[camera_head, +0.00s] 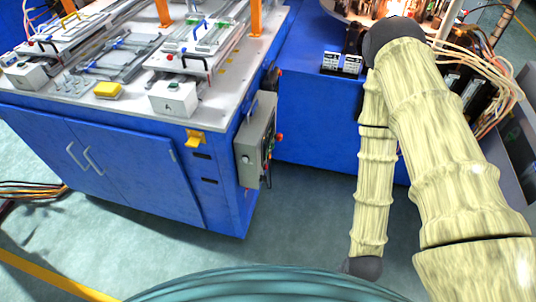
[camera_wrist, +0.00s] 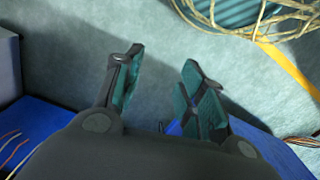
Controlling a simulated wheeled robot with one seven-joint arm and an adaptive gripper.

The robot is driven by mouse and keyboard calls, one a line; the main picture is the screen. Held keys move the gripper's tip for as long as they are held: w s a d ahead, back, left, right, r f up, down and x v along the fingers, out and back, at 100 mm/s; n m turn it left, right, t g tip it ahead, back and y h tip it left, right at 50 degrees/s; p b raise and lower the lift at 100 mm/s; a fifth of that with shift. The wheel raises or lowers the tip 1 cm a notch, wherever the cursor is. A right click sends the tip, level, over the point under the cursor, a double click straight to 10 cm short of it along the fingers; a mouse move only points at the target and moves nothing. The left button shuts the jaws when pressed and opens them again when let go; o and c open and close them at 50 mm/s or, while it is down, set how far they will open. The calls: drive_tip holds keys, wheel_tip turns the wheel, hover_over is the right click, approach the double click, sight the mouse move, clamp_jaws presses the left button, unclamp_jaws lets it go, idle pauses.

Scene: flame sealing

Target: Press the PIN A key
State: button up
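The likely PIN A key is on a small white control box marked A (camera_head: 173,98), which stands at the front edge of the white-topped workbench in the head view. A small dark-green button (camera_head: 172,85) sits on top of this box; the lettering beside it is too small to read. My gripper (camera_wrist: 163,88) shows in the wrist view with its two teal-padded fingers apart and nothing between them. It hangs over bare floor, away from the box. The fingers cannot be made out in the head view, where my arm fills the right side.
A similar white box (camera_head: 24,74) stands at the bench's left, with a yellow block (camera_head: 108,90) between. A grey electrical box (camera_head: 256,139) juts from the bench's right side. A blue cabinet (camera_head: 310,125) with cables stands behind my arm. Floor (camera_head: 300,225) before the bench is clear.

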clamp_jaws()
idle(1.4)
